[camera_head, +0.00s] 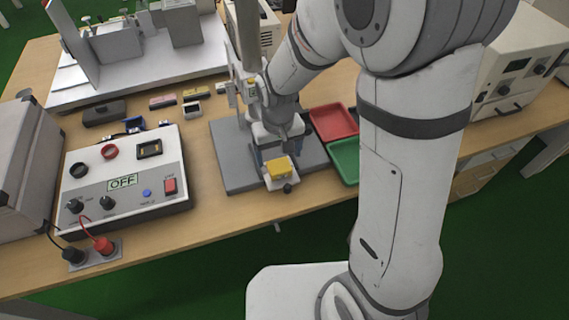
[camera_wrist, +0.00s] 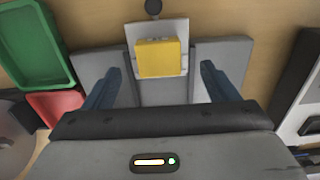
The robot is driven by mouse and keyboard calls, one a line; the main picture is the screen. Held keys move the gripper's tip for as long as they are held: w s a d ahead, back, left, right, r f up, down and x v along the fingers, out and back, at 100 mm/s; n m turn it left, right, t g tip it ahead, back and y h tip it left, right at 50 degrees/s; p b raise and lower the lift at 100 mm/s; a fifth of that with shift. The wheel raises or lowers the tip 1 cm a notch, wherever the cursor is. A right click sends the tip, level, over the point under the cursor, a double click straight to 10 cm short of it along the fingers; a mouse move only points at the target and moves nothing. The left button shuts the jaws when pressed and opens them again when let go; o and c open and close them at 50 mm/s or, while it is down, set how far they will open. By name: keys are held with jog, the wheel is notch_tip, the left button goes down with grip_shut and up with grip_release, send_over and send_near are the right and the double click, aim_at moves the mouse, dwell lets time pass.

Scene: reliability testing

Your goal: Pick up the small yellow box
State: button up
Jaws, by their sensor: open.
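The small yellow box (camera_head: 278,168) sits on a small white holder (camera_head: 281,182) at the front of a grey fixture base (camera_head: 235,158). In the wrist view the yellow box (camera_wrist: 159,58) lies ahead of my gripper, roughly centred between the fingers and a little beyond their tips. My gripper (camera_wrist: 158,80) is open, with one dark blue finger on each side and nothing between them. In the head view my gripper (camera_head: 270,152) is over the fixture, just behind the box, partly hidden by my arm.
A red tray (camera_head: 333,122) and a green tray (camera_head: 345,160) stand right of the fixture. A control box (camera_head: 125,180) with an OFF display is to the left. A grey case (camera_head: 25,160) stands at far left. Bare table (camera_head: 225,215) lies in front of the fixture.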

aim_at(281, 169)
jog(key=f, duration=0.4)
jog(key=shift+s+d+f, duration=0.25)
jog(key=shift+s+f, duration=0.05)
jog(key=shift+f, duration=0.6)
jog(key=shift+c, duration=0.6)
jog(key=c, duration=1)
jog(key=shift+o, duration=0.2)
